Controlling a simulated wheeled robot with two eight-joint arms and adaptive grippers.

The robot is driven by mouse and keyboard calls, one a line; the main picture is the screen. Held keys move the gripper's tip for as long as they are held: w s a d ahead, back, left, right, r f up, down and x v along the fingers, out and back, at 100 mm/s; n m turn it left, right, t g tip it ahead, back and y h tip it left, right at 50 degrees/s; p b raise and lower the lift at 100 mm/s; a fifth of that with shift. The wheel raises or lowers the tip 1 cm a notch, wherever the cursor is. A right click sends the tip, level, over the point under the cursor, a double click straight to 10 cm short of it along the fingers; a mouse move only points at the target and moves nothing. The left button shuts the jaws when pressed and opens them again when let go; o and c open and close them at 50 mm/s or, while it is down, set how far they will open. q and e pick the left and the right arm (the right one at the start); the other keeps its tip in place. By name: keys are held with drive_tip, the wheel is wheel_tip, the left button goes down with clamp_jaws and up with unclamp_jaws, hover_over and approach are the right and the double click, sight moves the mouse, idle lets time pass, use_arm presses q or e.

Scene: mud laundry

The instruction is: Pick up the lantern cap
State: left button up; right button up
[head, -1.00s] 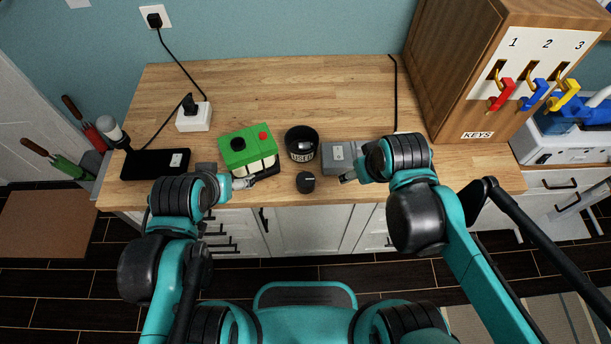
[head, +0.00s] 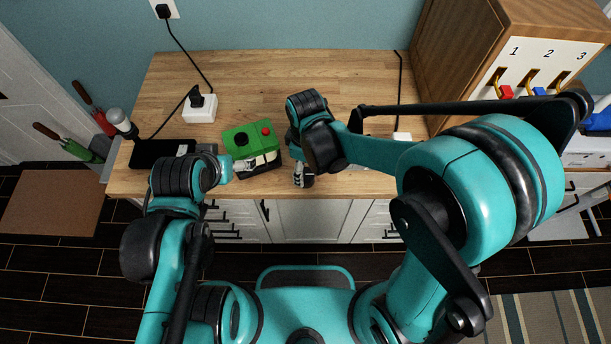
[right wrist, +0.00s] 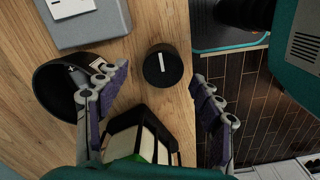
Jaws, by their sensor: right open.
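The lantern cap (right wrist: 165,66), a small black round piece with a white bar on top, lies on the wooden counter near its front edge in the right wrist view. My right gripper (right wrist: 160,75) is open, its two fingers apart on either side of the cap without visible contact. In the head view my right gripper (head: 299,176) points down at the counter's front edge and mostly hides the cap. The green and cream lantern (head: 248,142) stands just left of it. My left gripper (head: 242,164) is at the lantern's front left; its fingers are too unclear to read.
A white socket block (head: 199,108) and black tray (head: 160,153) are at the left. A wooden key cabinet (head: 470,60) stands right. The counter's back is clear.

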sight(305, 174)
drive_tip(key=f, duration=0.2)
drive_tip(key=f+b, duration=0.1)
drive_tip(key=f, duration=0.1)
drive_tip(key=shift+s, duration=0.2)
drive_tip(key=shift+r, duration=0.1)
drive_tip(key=c, duration=0.9)
drive_tip(key=shift+c, duration=0.5)
drive_tip(key=shift+r, duration=0.1)
